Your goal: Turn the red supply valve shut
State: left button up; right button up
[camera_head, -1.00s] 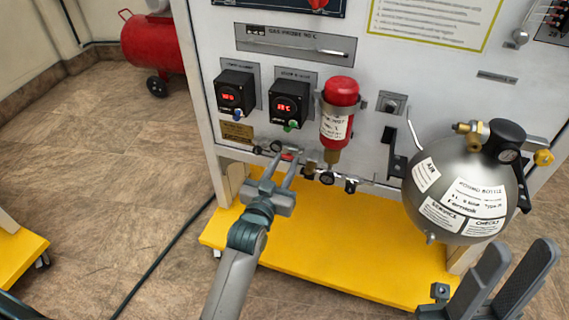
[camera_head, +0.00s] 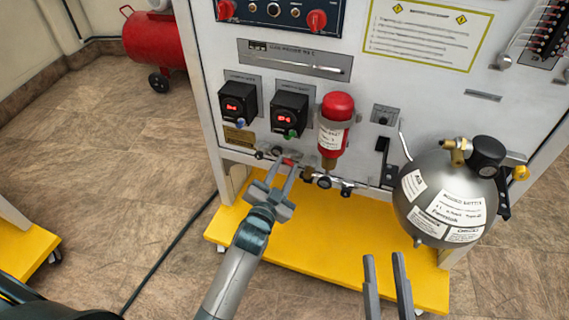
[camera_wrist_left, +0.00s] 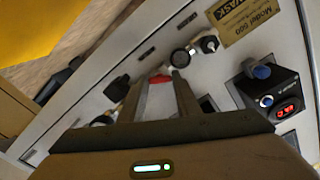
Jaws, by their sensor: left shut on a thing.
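The red supply valve (camera_head: 288,162) is a small red handle low on the white panel, left of the red cylinder. It also shows in the left wrist view (camera_wrist_left: 160,79), between the fingertips. My left gripper (camera_head: 280,165) reaches up to the panel, and its two fingers are shut on the red valve. The fingers cover part of the handle, so its exact angle is hard to tell. My right gripper (camera_head: 385,258) is open and empty at the bottom of the head view, in front of the yellow base.
A red cylinder (camera_head: 337,106) hangs right of the valve, with gauges and fittings (camera_head: 325,182) below it. Two black display boxes (camera_head: 289,114) sit above. A grey round bottle (camera_head: 436,199) is mounted at right. The yellow base (camera_head: 310,255) lies below.

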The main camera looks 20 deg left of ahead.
pick_arm(q)
jog(key=m+p, duration=0.2)
jog(key=shift+r+m, duration=0.15)
jog(key=shift+m, duration=0.25)
jog(key=m+p, duration=0.2)
jog(key=m, duration=0.3)
jog(key=shift+m, duration=2.1)
pick_arm(e)
jog(key=d+f+g+h, duration=0.3)
jog(key=f+g, duration=0.7)
jog(key=f, duration=0.6)
jog(key=shift+w+d+f+h, duration=0.15)
jog(key=shift+d+f+h, duration=0.05)
jog(key=shift+h, duration=0.1)
pick_arm(q)
jog(key=o, duration=1)
jog(key=shift+o, duration=0.2)
jog(key=shift+s, duration=0.15)
